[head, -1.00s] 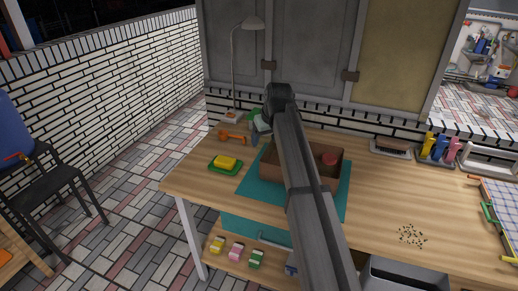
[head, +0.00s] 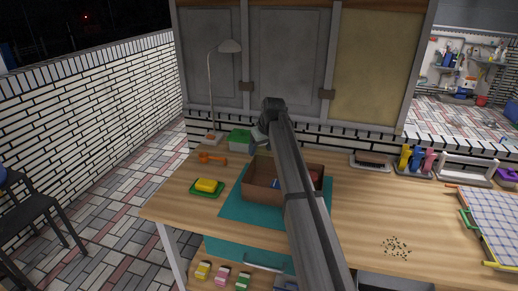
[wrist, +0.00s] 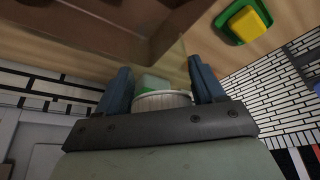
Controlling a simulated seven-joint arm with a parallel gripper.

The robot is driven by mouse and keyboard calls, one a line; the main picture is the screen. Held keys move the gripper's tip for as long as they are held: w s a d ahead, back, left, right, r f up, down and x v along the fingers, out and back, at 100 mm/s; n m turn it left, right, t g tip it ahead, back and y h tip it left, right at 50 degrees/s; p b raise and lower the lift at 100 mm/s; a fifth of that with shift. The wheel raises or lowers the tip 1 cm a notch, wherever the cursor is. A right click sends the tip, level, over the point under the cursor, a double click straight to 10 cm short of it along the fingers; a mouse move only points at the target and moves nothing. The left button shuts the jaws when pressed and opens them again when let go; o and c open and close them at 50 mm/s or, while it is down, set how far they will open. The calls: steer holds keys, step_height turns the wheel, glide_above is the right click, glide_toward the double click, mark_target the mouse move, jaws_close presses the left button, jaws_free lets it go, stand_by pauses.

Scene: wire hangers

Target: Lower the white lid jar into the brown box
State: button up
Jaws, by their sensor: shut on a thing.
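The brown box (head: 256,196) stands open on a teal mat (head: 232,208) on the wooden table. My gripper (head: 257,145) is behind the box's back left corner in the head view, partly hidden by my arm. In the wrist view its blue fingers (wrist: 160,88) are shut on the white lid jar (wrist: 162,99). Only the ribbed white lid shows clearly; the jar's lower part is hidden. A pale green shape shows beyond the lid, and I cannot tell whether it belongs to the jar.
Inside the box are a red thing (head: 317,177) and a blue one (head: 276,183), partly hidden. A yellow sponge (head: 206,185) on a green tray, an orange tool (head: 211,157), a green box (head: 240,140) and a lamp (head: 211,90) stand left.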

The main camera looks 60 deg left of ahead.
steer(key=shift+a, duration=0.1)
stand_by(0.3)
steer(key=shift+a, duration=0.25)
steer(key=shift+f, duration=0.1)
stand_by(0.4)
step_height(320, 180, down, 8)
stand_by(1.8)
steer(key=shift+f, duration=2.5)
stand_by(2.2)
